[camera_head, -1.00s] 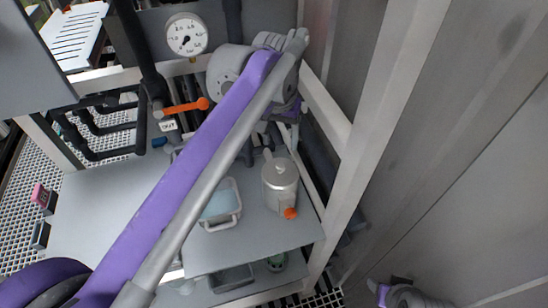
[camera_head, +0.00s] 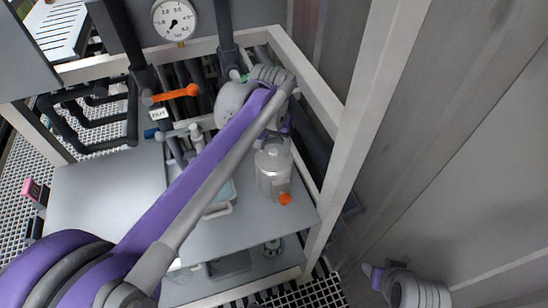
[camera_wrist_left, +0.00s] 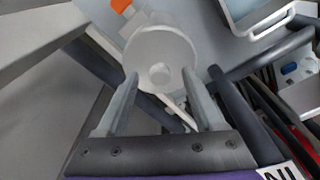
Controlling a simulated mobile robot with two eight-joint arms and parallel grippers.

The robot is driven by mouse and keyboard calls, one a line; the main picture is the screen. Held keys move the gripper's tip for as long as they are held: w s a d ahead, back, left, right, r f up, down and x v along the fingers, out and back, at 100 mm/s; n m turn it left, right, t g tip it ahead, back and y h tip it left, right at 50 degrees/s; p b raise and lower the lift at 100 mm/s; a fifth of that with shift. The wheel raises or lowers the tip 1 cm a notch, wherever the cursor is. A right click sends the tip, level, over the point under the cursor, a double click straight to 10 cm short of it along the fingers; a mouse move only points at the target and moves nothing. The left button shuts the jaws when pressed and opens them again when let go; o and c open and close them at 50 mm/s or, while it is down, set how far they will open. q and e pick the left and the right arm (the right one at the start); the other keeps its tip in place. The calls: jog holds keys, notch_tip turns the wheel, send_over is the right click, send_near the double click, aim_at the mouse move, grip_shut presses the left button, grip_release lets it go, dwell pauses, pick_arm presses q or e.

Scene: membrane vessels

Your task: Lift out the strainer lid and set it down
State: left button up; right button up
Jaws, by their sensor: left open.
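A silver-grey cylindrical vessel (camera_head: 272,178) with an orange tip (camera_head: 285,199) stands upright on the grey shelf, below the end of my left arm. Its round top with a raised central knob, which looks like the strainer lid (camera_wrist_left: 160,76), shows in the left wrist view. My left gripper (camera_wrist_left: 165,82) is open, with one finger on each side of the knob in that view. I cannot tell whether the fingers touch the lid. In the head view my left gripper (camera_head: 277,134) is just above the vessel and partly hidden by my arm.
A clear tray (camera_head: 222,200) sits left of the vessel, partly behind my arm. An upright frame post (camera_head: 345,140) stands close on the right. Dark pipes, an orange-handled valve (camera_head: 176,93) and a gauge (camera_head: 174,20) are behind. The shelf's left part (camera_head: 100,195) is clear.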

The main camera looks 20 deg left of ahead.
pick_arm(q)
grip_shut()
dwell(0.3)
